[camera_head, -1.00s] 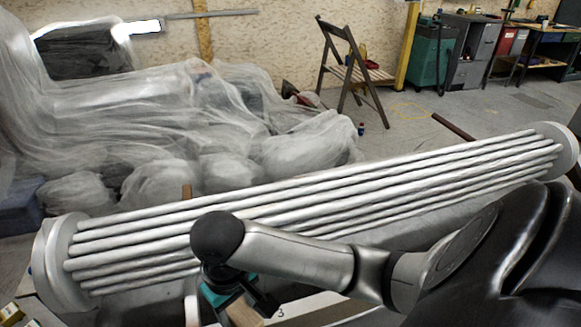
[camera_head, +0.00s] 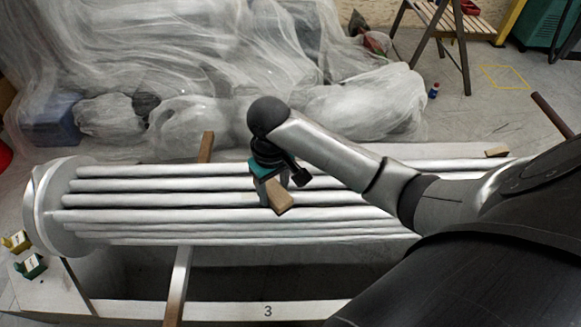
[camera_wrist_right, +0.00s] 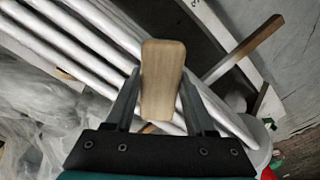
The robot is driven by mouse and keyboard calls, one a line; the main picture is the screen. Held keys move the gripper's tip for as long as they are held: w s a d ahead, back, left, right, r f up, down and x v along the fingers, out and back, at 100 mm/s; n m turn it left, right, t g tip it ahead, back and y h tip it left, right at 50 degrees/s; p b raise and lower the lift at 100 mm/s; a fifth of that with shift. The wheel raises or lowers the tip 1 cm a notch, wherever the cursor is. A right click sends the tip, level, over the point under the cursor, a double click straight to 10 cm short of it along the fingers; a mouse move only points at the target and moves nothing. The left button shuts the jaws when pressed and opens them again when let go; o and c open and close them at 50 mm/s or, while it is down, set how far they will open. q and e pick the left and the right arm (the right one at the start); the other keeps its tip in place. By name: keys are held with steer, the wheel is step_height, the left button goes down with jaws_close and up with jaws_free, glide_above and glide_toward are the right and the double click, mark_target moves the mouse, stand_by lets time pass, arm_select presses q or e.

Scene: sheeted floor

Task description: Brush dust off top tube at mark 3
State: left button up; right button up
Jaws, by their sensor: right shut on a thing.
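A bundle of long pale tubes (camera_head: 150,199) runs across the head view from a round end plate (camera_head: 45,205) at the left. The tubes also cross the right wrist view (camera_wrist_right: 75,40). The mark 3 (camera_head: 267,311) is on a pale rail in front of the bundle. My right gripper (camera_head: 272,190) is over the tubes, roughly behind the mark. It is shut on a wooden block-like brush handle (camera_wrist_right: 162,70). No bristles show, and I cannot tell whether the brush touches a tube. My left gripper is out of view.
A wooden crossbar (camera_head: 178,285) passes under the bundle. Plastic sheeting (camera_head: 190,70) covers things behind the tubes. A wooden chair (camera_head: 440,25) stands farther back.

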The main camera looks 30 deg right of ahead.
steer(key=w+d+f+n+b, duration=0.1)
steer(key=w+d+f, duration=0.1)
steer(key=d+f, duration=0.1)
steer(key=w+d+f+b, duration=0.1)
steer(key=w+d+f, duration=0.2)
steer(key=f, duration=0.1)
steer(key=w+d+f+n+b, duration=0.1)
steer(key=w+d+f+b, duration=0.1)
steer(key=w+d+f, duration=0.1)
steer(key=shift+f+n, duration=0.3)
steer(key=shift+f, duration=0.35)
step_height(320, 180, down, 3)
steer(key=b, duration=0.3)
steer(key=shift+r, duration=0.2)
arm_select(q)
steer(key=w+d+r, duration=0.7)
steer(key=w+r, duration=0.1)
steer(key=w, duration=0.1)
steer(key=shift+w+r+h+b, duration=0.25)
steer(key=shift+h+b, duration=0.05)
arm_select(e)
steer(key=shift+f, duration=0.3)
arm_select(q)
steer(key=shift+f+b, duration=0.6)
arm_select(e)
steer(key=shift+f, duration=1)
steer(key=shift+a, duration=0.15)
